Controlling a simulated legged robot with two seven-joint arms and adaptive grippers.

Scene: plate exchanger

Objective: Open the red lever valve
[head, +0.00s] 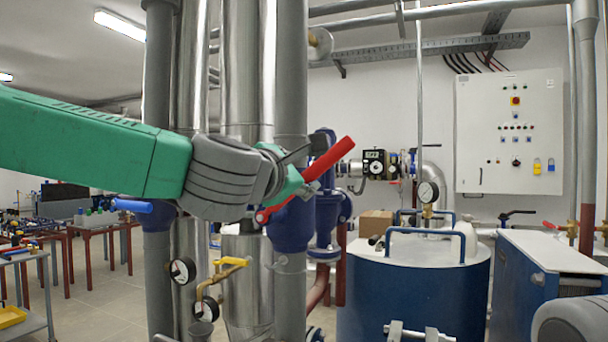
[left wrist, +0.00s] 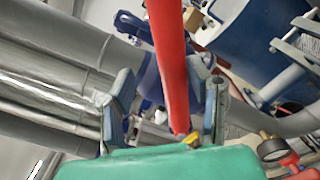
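The red lever (head: 329,159) slants up to the right in front of a blue valve body (head: 291,228) on a grey vertical pipe. Its lower red end shows near the pipe, and its middle is hidden behind my gripper. My left gripper (head: 312,165) is at the lever, partly hidden by its own wrist. In the left wrist view, the red lever (left wrist: 172,70) runs between the two fingers of my left gripper (left wrist: 165,90). Gaps show on both sides of the lever, so the fingers look open around it.
Grey and shiny vertical pipes (head: 190,90) stand close behind my left arm. A yellow-handled valve (head: 230,262) and pressure gauges sit below. A blue tank (head: 410,295) stands right of the valve. A white control cabinet (head: 509,130) hangs on the back wall.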

